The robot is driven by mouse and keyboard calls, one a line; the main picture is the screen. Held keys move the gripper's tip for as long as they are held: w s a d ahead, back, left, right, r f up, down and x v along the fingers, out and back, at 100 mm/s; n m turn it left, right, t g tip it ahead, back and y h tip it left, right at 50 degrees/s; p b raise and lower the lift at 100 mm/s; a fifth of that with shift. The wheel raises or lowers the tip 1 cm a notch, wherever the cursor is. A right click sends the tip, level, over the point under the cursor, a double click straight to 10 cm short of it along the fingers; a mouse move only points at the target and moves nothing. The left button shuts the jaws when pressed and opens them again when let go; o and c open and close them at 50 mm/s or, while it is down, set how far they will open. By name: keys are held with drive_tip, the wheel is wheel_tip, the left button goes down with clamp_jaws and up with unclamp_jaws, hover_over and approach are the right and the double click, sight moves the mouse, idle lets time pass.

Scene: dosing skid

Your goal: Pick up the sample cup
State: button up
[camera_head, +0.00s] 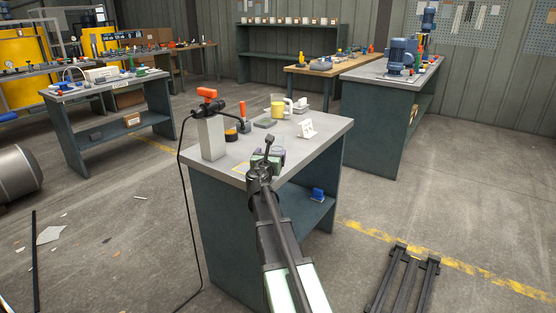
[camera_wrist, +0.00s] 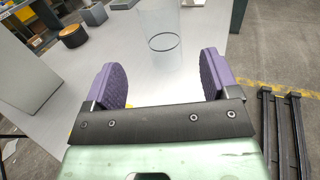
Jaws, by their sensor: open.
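A clear, see-through cup (camera_wrist: 160,24) shows in the wrist view, standing on the grey bench top (camera_wrist: 150,75); a dark ring marks its lower end. It is the likely sample cup. My gripper (camera_wrist: 163,78) is open, its two purple pads apart with only bench between them. The cup is ahead of the pads, roughly in line with the gap and not between them. In the head view my gripper (camera_head: 268,160) is over the near part of the bench; I cannot clearly make out the clear cup there.
A grey block (camera_head: 211,138) with a red-handled valve (camera_head: 207,93) stands at the bench's left. A jug with yellow contents (camera_head: 278,107), a red-handled tool (camera_head: 242,110) and a white folded card (camera_head: 307,128) stand farther back. A black pallet-like frame (camera_head: 405,280) lies on the floor at right.

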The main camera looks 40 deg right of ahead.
sight(278, 142)
drive_tip(key=x, duration=1.1)
drive_tip(key=shift+s+d+f, duration=0.1)
drive_tip(key=shift+s+f, duration=0.05)
drive_tip(key=shift+f, duration=0.05)
drive_tip(key=shift+c, duration=0.5)
drive_tip(key=c, duration=0.9)
drive_tip(key=shift+r, duration=0.1)
wheel_tip(278, 142, up, 20)
drive_tip(key=p, duration=1.9)
drive_tip(key=shift+p, duration=0.35)
